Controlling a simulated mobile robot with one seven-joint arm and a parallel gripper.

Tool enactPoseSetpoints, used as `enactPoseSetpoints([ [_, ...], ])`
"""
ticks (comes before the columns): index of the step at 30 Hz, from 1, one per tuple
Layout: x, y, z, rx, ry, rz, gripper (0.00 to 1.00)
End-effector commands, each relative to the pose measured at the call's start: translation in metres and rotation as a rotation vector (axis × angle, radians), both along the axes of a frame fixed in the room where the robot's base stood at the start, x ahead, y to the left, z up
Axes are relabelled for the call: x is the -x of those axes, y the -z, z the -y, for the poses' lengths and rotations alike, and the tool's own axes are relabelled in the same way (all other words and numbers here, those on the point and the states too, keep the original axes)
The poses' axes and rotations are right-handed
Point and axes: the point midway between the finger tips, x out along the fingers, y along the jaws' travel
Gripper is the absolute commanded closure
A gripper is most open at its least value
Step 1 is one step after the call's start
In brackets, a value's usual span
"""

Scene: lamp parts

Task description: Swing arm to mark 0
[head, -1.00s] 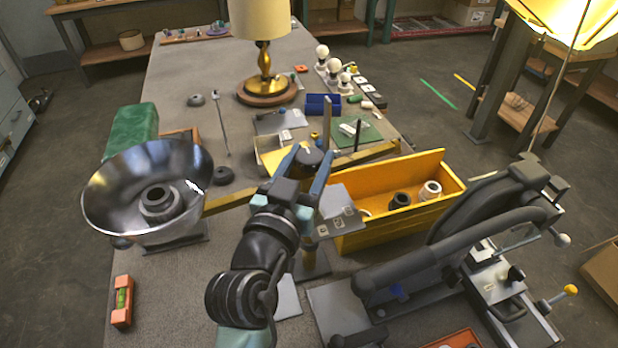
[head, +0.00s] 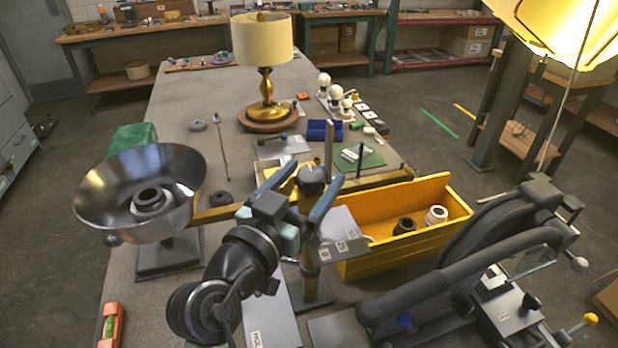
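The swing arm (head: 222,213) is a long yellow-brown bar. It runs across the table from beside the metal bowl shade at left to behind the yellow bin at right. It crosses near an upright post (head: 311,262) on a grey base. A grey plate with small white number labels (head: 338,247) sits at the post, right of my gripper; the digits are too small to read surely. My gripper (head: 314,172) has its two blue fingers apart, one on each side of a dark round knob (head: 312,182) above the post. Whether the fingers touch the knob is unclear.
The metal bowl shade (head: 112,195) stands at left. The yellow bin (head: 365,262) is close on the right, with a large grey clamp-like machine (head: 480,265) in front of it. A brass lamp (head: 265,95) stands farther back. An orange level (head: 110,325) lies front left.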

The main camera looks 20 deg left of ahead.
Motion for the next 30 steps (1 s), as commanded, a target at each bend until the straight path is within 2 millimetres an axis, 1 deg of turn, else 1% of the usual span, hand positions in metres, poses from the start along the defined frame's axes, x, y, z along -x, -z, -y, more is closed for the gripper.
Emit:
enactPoseSetpoints([
  [5,0.001,0.0,0.0,0.0,0.001,0.0,0.16],
  [8,0.009,0.001,-0.001,0.0,-0.001,0.002,0.16],
  [11,0.024,0.002,-0.002,-0.001,-0.001,0.0,0.16],
  [18,0.078,0.003,-0.006,-0.002,-0.003,-0.001,0.16],
  [21,0.098,0.003,-0.007,-0.001,-0.003,0.0,0.16],
  [25,0.117,0.002,-0.009,0.0,-0.003,-0.001,0.16],
  [30,0.128,0.001,-0.009,0.0,0.0,-0.001,0.16],
])
